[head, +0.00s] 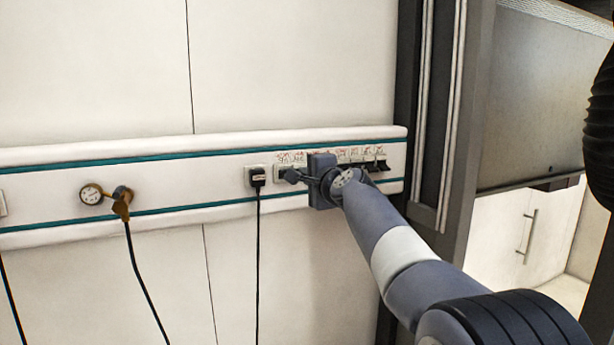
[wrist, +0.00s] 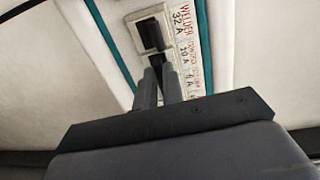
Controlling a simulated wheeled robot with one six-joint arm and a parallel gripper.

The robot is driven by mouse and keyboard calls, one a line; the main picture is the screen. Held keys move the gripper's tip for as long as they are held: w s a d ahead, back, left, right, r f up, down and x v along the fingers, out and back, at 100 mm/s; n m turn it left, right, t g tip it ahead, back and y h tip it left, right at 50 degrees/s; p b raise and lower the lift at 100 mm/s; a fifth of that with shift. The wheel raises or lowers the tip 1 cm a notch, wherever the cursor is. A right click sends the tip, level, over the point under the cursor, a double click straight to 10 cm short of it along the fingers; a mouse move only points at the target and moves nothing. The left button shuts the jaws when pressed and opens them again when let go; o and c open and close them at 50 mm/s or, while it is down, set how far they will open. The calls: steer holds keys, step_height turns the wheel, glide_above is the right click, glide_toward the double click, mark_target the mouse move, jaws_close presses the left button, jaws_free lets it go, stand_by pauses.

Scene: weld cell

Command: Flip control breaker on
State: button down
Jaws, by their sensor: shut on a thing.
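The row of breakers is set in the white wall rail, and its right end (head: 378,165) shows in the head view with dark levers. In the wrist view the label strip (wrist: 190,50) reads WELDER 32 A, then CONTROL 10 A, then 6 A. The welder breaker's black lever (wrist: 151,35) is clear of my fingers. The control breaker's dark lever (wrist: 157,60) lies at my fingertips, partly hidden. My gripper (wrist: 157,75) is shut on this lever, with its two fingers close together. In the head view my gripper (head: 293,176) reaches the rail and covers part of the row.
A socket with a black plug (head: 257,176) and hanging cable is left of the breakers. A gauge (head: 91,194) and brass valve fitting (head: 122,200) with a hose are farther left. A dark upright post (head: 430,110) stands close to the right of the rail.

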steer(key=shift+r, duration=0.1)
steer(key=shift+w+a+r+g+h+p, duration=0.15)
steer(key=shift+r+g+h+p, duration=0.35)
steer(key=shift+g, duration=0.4)
steer(key=shift+w+r+g+h+p, duration=0.1)
steer(key=shift+r+g+h+p, duration=0.15)
steer(key=shift+g+p, duration=0.5)
steer(key=c, duration=1.6)
jaws_free()
steer(key=shift+o, duration=0.2)
steer(key=b+v, duration=0.3)
steer(key=v, duration=0.8)
steer(key=shift+w, duration=0.15)
